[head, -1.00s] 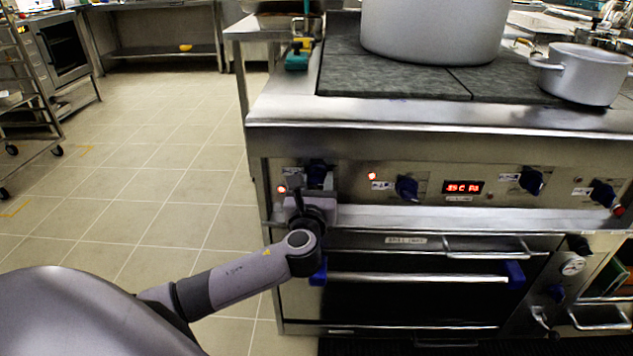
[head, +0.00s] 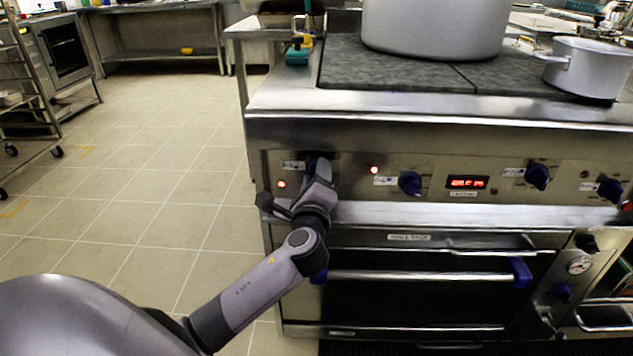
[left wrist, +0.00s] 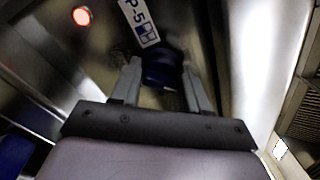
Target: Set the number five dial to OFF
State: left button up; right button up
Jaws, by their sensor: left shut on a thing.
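The number five dial (left wrist: 160,68) is a dark blue knob on the stove's front panel, beside a white label (left wrist: 140,22) that reads "P-5". In the head view it is the leftmost dial, mostly hidden behind my gripper. My left gripper (left wrist: 162,82) has one finger on each side of the knob and is shut on it. The gripper (head: 318,183) looks tilted in the head view. A red light (head: 281,184) glows left of the dial. The knob's pointer is hidden, so its setting cannot be read. My right gripper is out of view.
Other blue dials (head: 410,183) sit further right along the panel, with a lit red display (head: 467,182) between them. An oven door handle (head: 420,277) runs below. A large pot (head: 435,28) and a smaller pot (head: 588,68) stand on top.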

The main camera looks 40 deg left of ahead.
pick_arm(q)
jog(key=shift+f+n+b, duration=0.3)
jog(key=shift+n+b, duration=0.15)
jog(key=shift+n, duration=0.65)
jog(key=n+b, duration=0.1)
jog(key=n, duration=0.2)
jog(key=shift+n+y+b, duration=0.3)
jog(key=shift+n+b, duration=0.1)
jog(key=n+b, duration=0.1)
jog(key=n, duration=0.1)
jog(key=shift+n, duration=0.3)
jog(key=shift+n+g, duration=0.3)
jog(key=shift+n, duration=0.2)
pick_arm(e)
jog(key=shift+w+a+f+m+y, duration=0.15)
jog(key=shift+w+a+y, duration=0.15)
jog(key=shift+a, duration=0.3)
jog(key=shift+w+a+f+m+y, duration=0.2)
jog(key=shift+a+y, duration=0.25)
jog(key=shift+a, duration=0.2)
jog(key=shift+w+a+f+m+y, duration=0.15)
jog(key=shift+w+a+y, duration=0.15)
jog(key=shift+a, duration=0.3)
pick_arm(q)
jog(key=o, duration=0.9)
jog(key=shift+o, duration=0.6)
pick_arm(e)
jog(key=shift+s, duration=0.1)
